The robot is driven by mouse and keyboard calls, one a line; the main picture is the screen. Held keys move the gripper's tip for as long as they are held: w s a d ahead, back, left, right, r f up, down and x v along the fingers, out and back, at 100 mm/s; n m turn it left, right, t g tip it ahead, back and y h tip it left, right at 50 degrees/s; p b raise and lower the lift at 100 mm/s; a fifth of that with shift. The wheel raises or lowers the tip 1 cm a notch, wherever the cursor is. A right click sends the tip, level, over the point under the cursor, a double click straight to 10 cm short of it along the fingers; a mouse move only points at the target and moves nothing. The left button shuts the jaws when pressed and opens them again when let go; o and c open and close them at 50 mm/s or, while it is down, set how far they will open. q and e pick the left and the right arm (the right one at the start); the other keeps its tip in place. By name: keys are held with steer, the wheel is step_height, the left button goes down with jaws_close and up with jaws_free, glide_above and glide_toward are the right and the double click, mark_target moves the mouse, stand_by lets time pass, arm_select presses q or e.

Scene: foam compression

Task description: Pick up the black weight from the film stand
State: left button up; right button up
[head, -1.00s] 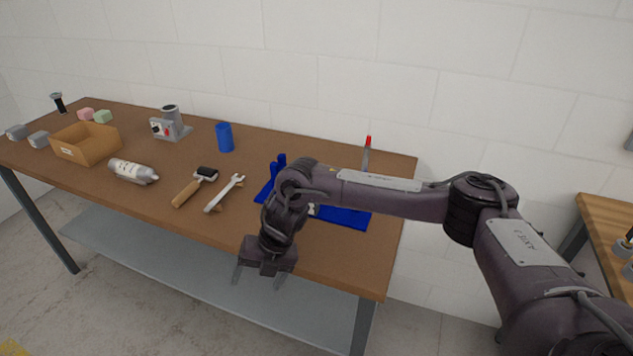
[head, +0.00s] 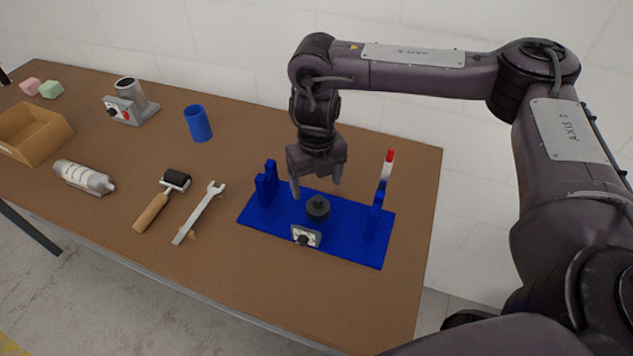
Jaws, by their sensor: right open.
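The blue film stand (head: 345,237) lies on the right part of the table, with blue uprights at its left and right ends. The black weight (head: 318,207) is a small dark cylinder with a knob on top, standing upright near the middle of the stand's base. My right gripper (head: 317,190) points down, open and empty, just above and behind the weight in the picture. Its two fingers are apart, and I see no contact with the weight. My left gripper is not in view.
A small dial gauge (head: 306,236) sits at the stand's front edge, and a red-tipped piece (head: 389,158) rises at its right. A wrench (head: 199,213), a roller (head: 162,201), a blue cup (head: 198,123), a bottle (head: 84,177) and a cardboard box (head: 35,136) stand or lie further left.

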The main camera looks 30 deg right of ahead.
mark_target(318, 197)
steer(key=shift+f, duration=0.25)
steer(key=f, duration=0.1)
steer(key=s, duration=0.1)
steer(key=f, duration=0.1)
steer(key=shift+s+a+f+b, duration=0.2)
steer(key=shift+a+f+b, duration=0.05)
steer(key=shift+f+b, duration=0.1)
steer(key=shift+w+d+f+p, duration=0.1)
steer(key=shift+f+p, duration=0.2)
steer(key=shift+f, duration=0.35)
steer(key=shift+w+d+f+p, duration=0.1)
steer(key=shift+f+p, duration=0.15)
steer(key=shift+f, duration=1)
steer(key=c, duration=1.3)
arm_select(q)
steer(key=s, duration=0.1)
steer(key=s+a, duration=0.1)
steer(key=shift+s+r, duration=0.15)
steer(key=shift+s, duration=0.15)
arm_select(e)
steer(key=shift+c, duration=1)
steer(key=shift+w+r, duration=0.1)
